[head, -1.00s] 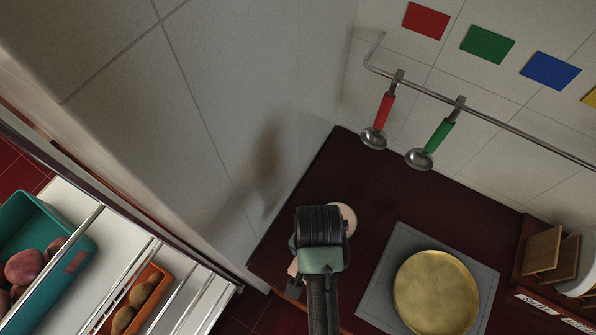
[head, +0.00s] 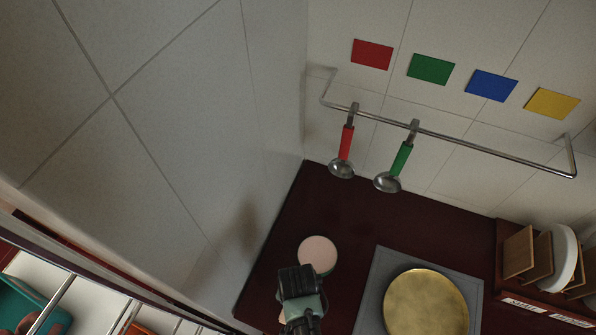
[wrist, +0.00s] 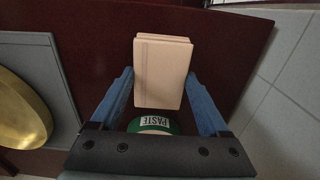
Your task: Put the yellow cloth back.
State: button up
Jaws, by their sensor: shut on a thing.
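My gripper (wrist: 161,80) points down over the dark red counter. Its blue fingers are shut on a pale cream, flat-sided block (wrist: 162,72), which looks layered at its far end. I cannot tell whether this is the folded cloth; no clearly yellow cloth shows. In the head view my gripper (head: 303,310) mostly hides the block. A round jar with a pink lid (head: 318,254) stands just beyond my gripper. Its green band marked PASTE also shows in the wrist view (wrist: 152,124), partly hidden by my gripper's dark bar.
A brass pan (head: 426,303) sits on a grey plate (head: 370,300) to the right. A rail (head: 470,147) carries red and green ladles below red, green, blue and yellow squares (head: 552,103). A dish rack (head: 516,285) stands right. A tiled wall bounds the left.

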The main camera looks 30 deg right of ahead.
jog(key=shift+f, duration=0.2)
jog(key=o, duration=1.1)
jog(key=shift+c, duration=0.2)
notch_tip(320, 180, up, 12)
jog(key=shift+r, duration=0.25)
jog(key=shift+s, duration=0.1)
